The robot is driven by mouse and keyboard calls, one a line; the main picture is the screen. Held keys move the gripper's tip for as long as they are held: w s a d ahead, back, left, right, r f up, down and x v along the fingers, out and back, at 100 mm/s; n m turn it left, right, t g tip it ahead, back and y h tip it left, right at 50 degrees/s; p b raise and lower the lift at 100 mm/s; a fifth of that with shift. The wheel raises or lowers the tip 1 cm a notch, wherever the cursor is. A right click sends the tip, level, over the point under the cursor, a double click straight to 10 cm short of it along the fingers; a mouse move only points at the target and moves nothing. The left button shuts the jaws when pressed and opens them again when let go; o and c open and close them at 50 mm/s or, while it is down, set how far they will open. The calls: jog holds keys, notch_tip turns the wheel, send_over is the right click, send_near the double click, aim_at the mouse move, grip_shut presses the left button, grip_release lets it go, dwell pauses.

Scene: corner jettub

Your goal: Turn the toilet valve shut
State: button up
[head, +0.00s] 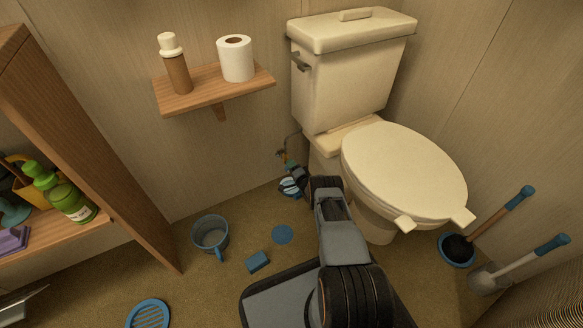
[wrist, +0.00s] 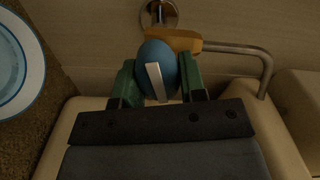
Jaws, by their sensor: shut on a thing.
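The toilet valve has a blue oval handle (wrist: 158,68) with a white stripe, in front of an orange-brown valve body (wrist: 184,40) near the wall. My gripper (wrist: 158,84) has its green fingers on the left and right sides of the handle and is shut on it. The stripe slants slightly from vertical in the wrist view. In the head view my gripper (head: 287,163) is low by the wall, left of the toilet (head: 345,85), and largely hides the valve handle.
A metal pipe (wrist: 240,49) bends from the valve on the right. A blue-and-white round object (head: 290,187) lies below my gripper. A blue mug (head: 211,234), a blue disc (head: 282,234) and a blue block (head: 257,262) are on the floor. A wooden shelf (head: 215,90) hangs above.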

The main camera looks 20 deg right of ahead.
jog(key=shift+f+m, duration=0.1)
jog(key=shift+m, duration=0.5)
jog(key=o, duration=0.9)
jog(key=s+d+p, duration=0.1)
jog(key=s+p, duration=0.5)
jog(key=s, duration=0.7)
jog(key=shift+s+d, duration=0.3)
jog(key=shift+s, duration=0.1)
